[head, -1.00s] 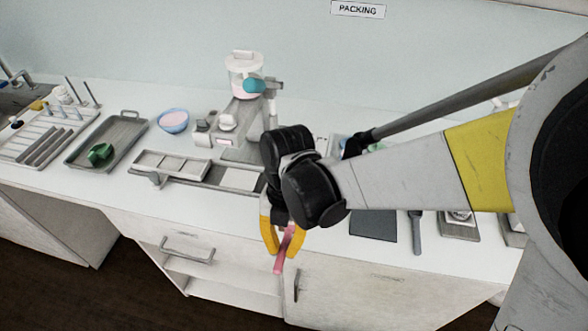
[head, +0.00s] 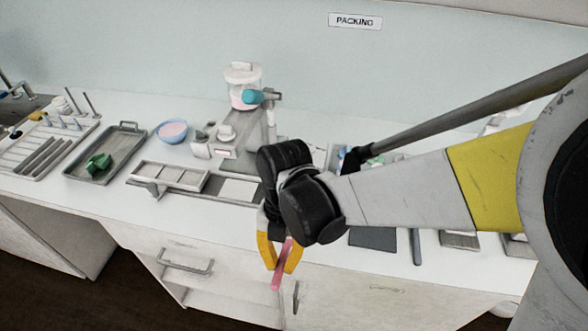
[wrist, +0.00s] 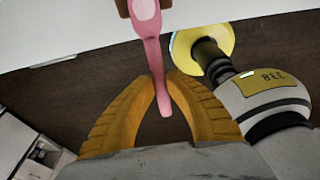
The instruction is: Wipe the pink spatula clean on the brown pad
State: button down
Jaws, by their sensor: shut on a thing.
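My gripper (head: 279,257) has yellow fingers and is shut on the pink spatula (head: 280,272) in front of the counter's front edge. In the wrist view the fingertips (wrist: 161,80) close around the spatula (wrist: 148,28); its narrow end points down between them and its wider part runs up past the top edge. A small brown patch (wrist: 123,8), perhaps the brown pad, shows behind the wider part at the top of the wrist view. I cannot tell whether they touch. No brown pad shows in the head view, where my arm covers part of the counter.
The white counter holds a grey tray with a green thing (head: 98,162), a blue bowl (head: 171,132), a dispenser (head: 243,88) and a rack (head: 168,176). A dark grey mat (head: 373,239) lies right of my gripper. Below are a drawer handle (head: 186,262) and cabinet fronts.

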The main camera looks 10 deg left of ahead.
jog(key=shift+w, duration=0.45)
jog(key=shift+s, duration=0.8)
jog(key=shift+w+b, duration=0.3)
jog(key=shift+w, duration=0.55)
dwell(0.3)
jog(key=shift+s+p+v, duration=0.2)
jog(key=shift+p+v, duration=0.6)
jog(key=shift+v, duration=0.15)
jog(key=shift+s+p+v, duration=0.25)
jog(key=shift+p+v, duration=0.5)
jog(key=shift+v, duration=0.25)
jog(key=shift+s+p+v, duration=0.2)
jog(key=shift+p+v, duration=0.6)
jog(key=shift+v, duration=0.15)
jog(key=shift+r, duration=0.1)
